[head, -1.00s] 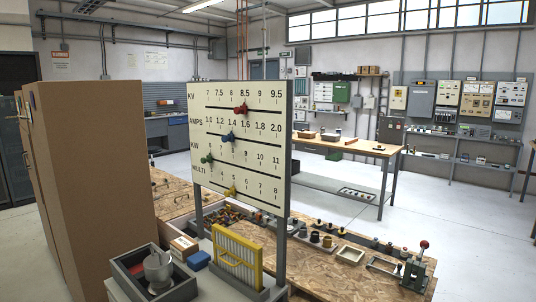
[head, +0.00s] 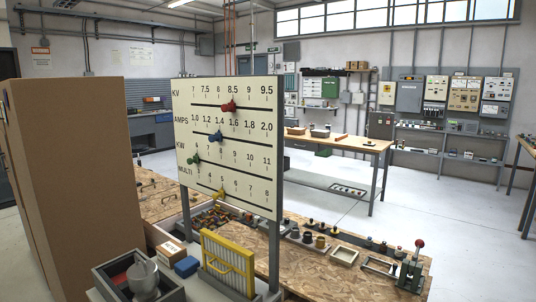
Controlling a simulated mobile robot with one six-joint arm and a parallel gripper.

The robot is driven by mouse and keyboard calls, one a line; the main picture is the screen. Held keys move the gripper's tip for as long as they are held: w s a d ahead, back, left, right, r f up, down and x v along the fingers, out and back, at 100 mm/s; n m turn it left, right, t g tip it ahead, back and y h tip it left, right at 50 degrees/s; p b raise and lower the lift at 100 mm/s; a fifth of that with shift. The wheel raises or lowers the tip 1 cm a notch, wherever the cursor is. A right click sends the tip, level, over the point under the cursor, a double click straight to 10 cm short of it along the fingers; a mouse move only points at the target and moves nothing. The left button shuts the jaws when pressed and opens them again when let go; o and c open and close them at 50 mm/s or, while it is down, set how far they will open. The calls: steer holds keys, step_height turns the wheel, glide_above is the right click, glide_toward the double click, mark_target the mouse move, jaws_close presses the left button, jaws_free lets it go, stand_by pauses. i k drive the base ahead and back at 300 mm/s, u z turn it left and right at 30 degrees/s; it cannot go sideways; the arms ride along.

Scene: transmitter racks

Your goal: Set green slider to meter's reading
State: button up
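The cream slider board (head: 224,178) stands left of centre on grey posts, with several scale rows. The green slider (head: 193,160) sits in the KW row, near the left end of its slot. The red slider (head: 228,106) is just left of under 8.5 in the KV row. The blue slider (head: 215,136) is near 1.4 in the AMPS row, and the yellow slider (head: 219,194) is near 5 in the MULTI row. No meter reading is legible; grey and cream wall panels (head: 465,95) at the far right are too small to read. My gripper is out of view.
A tall brown cabinet (head: 75,190) stands close on the left. A yellow rack (head: 229,262), a blue box (head: 186,266) and a mortar (head: 143,278) sit before the board. A wooden workbench (head: 355,143) stands behind; white floor is open at right.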

mark_target(196, 159)
steer(key=u, duration=0.3)
steer(key=k, duration=0.15)
steer(key=z, duration=1.3)
steer(key=k, duration=0.95)
steer(key=u, duration=0.55)
steer(key=k, duration=0.45)
steer(key=u, duration=0.65)
steer(key=i, duration=1.8)
steer(key=z, duration=0.05)
